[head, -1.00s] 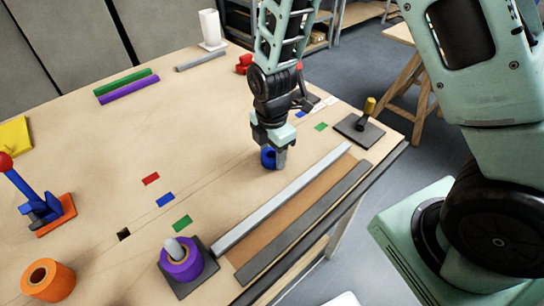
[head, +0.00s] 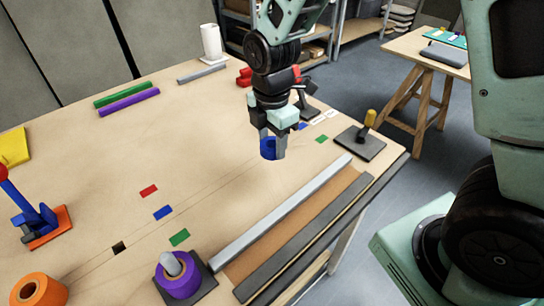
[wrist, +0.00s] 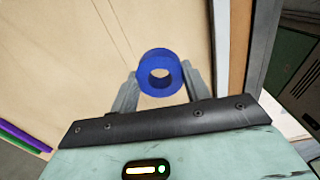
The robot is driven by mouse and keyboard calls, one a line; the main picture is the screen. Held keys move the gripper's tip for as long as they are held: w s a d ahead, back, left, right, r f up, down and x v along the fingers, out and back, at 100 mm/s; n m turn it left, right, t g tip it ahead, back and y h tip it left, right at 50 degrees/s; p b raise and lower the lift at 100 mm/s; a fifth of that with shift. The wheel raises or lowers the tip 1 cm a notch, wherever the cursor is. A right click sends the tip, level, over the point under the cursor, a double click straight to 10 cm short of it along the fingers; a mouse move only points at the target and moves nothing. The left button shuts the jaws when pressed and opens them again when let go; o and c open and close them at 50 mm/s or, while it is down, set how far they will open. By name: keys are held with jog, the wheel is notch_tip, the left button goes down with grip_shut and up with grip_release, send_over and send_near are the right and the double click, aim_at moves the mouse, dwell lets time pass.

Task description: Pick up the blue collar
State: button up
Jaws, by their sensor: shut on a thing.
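The blue collar (head: 268,149) is a short ring with a hole through it. My gripper (head: 273,150) is shut on it and holds it above the wooden table (head: 120,185). In the wrist view the collar (wrist: 160,73) sits between the two grey fingers, with its hole facing the camera. In the head view the fingers hide part of the collar.
A purple collar (head: 180,283) is around a post on a dark base at the front. An orange collar (head: 38,289) lies at the front left. A dark base with a yellow-topped post (head: 360,141) stands to the right. A grey bar (head: 281,213) runs near the edge.

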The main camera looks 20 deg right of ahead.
notch_tip(320, 180, up, 10)
jog(key=p, duration=0.6)
jog(key=shift+f, duration=0.2)
